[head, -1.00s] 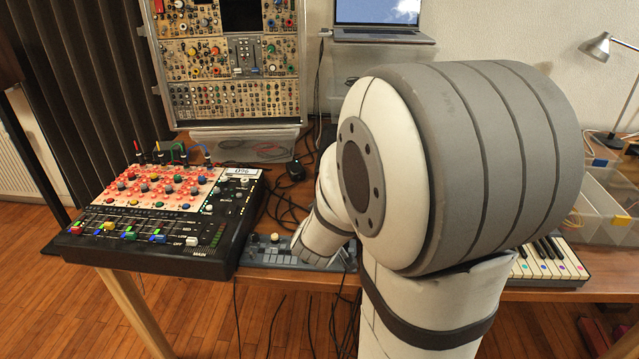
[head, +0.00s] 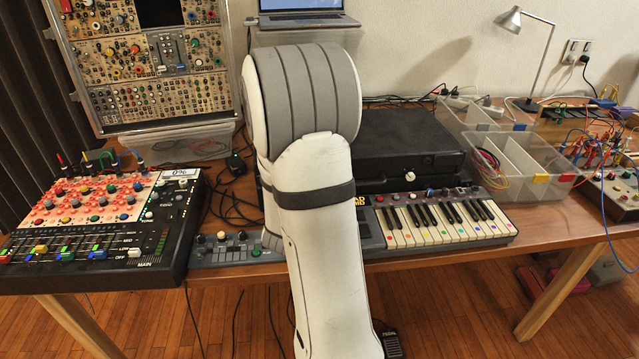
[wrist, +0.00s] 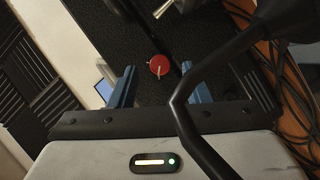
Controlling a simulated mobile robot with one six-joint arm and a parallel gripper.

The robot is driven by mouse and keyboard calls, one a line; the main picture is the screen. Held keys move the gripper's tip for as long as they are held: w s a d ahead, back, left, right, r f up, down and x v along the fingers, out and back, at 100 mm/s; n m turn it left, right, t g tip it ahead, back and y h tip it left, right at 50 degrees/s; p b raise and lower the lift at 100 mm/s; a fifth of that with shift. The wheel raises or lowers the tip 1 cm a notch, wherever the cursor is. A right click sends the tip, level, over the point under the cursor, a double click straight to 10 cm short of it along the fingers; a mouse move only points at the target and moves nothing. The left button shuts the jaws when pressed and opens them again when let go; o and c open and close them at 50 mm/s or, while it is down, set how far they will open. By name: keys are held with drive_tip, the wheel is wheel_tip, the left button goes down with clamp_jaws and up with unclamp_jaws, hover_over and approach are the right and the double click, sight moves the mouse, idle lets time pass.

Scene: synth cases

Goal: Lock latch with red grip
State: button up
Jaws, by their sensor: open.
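A red round grip (wrist: 158,65) with a pale pointer-like strip shows in the wrist view, against a dark speckled surface. My gripper (wrist: 158,70) is open, with its two blue fingers on either side of the red grip in the picture. I cannot tell whether a finger touches it. A black case (head: 405,145) stands behind the keyboard in the head view, with a pale round knob (head: 410,176) on its front. My arm hides the case's left part and my gripper in the head view.
A dark curved bar crosses the right finger in the wrist view; cables lie at right. In the head view, a keyboard (head: 440,220) is before the case, a mixer (head: 95,225) at left, clear bins (head: 520,160) at right, and a laptop (head: 300,12) above.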

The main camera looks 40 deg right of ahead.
drive_tip(key=shift+x, duration=0.85)
drive_tip(key=shift+c, duration=0.2)
